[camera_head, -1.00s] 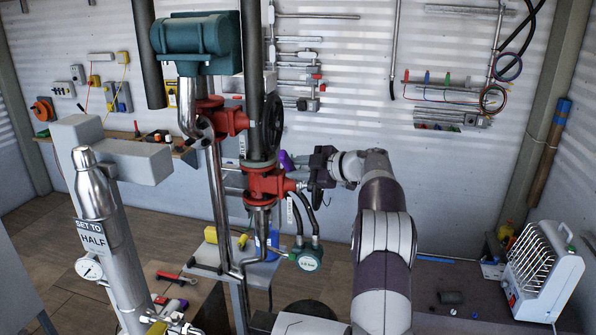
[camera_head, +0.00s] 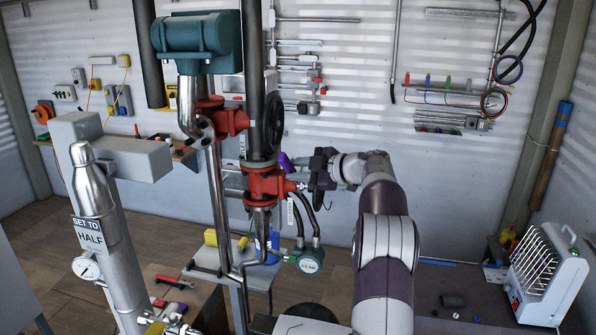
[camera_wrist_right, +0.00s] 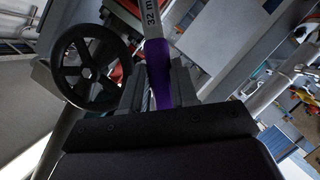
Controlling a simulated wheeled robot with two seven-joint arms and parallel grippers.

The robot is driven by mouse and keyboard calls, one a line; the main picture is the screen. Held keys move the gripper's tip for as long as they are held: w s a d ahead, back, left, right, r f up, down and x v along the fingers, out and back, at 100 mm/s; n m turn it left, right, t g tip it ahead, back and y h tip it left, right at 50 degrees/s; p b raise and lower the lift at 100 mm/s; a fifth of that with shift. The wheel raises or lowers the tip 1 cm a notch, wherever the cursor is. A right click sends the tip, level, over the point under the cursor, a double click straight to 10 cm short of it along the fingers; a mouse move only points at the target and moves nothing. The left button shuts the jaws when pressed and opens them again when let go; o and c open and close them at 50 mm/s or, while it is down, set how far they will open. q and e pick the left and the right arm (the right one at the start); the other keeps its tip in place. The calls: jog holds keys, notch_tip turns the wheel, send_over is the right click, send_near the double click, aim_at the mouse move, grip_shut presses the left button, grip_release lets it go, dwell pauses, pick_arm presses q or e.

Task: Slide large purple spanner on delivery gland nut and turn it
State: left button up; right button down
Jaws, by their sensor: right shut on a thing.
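My right gripper (camera_head: 312,172) is beside the lower red valve body (camera_head: 266,184) on the central pipe. In the right wrist view the gripper (camera_wrist_right: 160,92) is shut on the purple spanner (camera_wrist_right: 159,72), whose shaft is marked "32 m", the rest cut off. The spanner runs up out of the top of that view, so its jaw end is hidden. In the head view only a bit of purple (camera_head: 286,161) shows, between the gripper and the valve. I cannot tell whether the spanner is on a gland nut. My left gripper is not in view.
A black handwheel (camera_head: 272,122) stands just above the red valve, and it is close in the wrist view (camera_wrist_right: 90,66). A green gauge (camera_head: 309,261) hangs on hoses below. A metal cylinder (camera_head: 100,215) labelled "SET TO HALF" stands left. A heater (camera_head: 543,272) stands right.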

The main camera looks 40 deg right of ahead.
aim_at(290, 164)
jog(key=shift+s+a+r, duration=0.2)
jog(key=shift+a+r, duration=0.05)
jog(key=shift+r, duration=0.15)
jog(key=shift+s+a+r+b, duration=0.45)
jog(key=shift+s+a+r, duration=0.45)
jog(key=shift+a+r, duration=0.25)
jog(key=shift+d, duration=0.1)
